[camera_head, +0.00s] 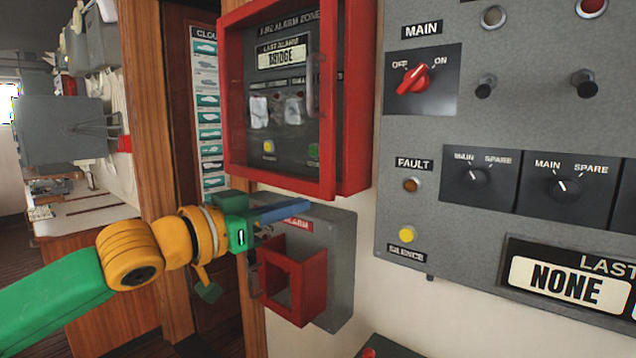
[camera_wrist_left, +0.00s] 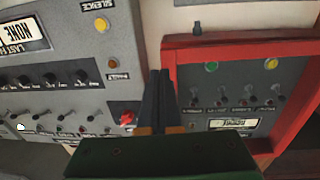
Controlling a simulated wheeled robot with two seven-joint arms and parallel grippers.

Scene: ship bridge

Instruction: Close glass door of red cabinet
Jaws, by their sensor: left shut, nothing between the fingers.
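The red cabinet (camera_head: 358,100) is on the wall at the upper middle of the head view. Its red-framed glass door (camera_head: 331,120) stands in front of the black panel with labels and lamps. My left gripper (camera_head: 305,206) is shut and empty, just below the door's lower edge. In the left wrist view, the fingers (camera_wrist_left: 157,75) show beside the upside-down red frame (camera_wrist_left: 226,43); contact is unclear. My right gripper is out of view.
A grey plate with a red open-fronted box (camera_head: 308,290) is just below my left gripper. A grey control panel (camera_head: 500,110) with knobs fills the right. A wooden post (camera_head: 152,120) and a chart strip (camera_head: 206,110) stand left of the cabinet.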

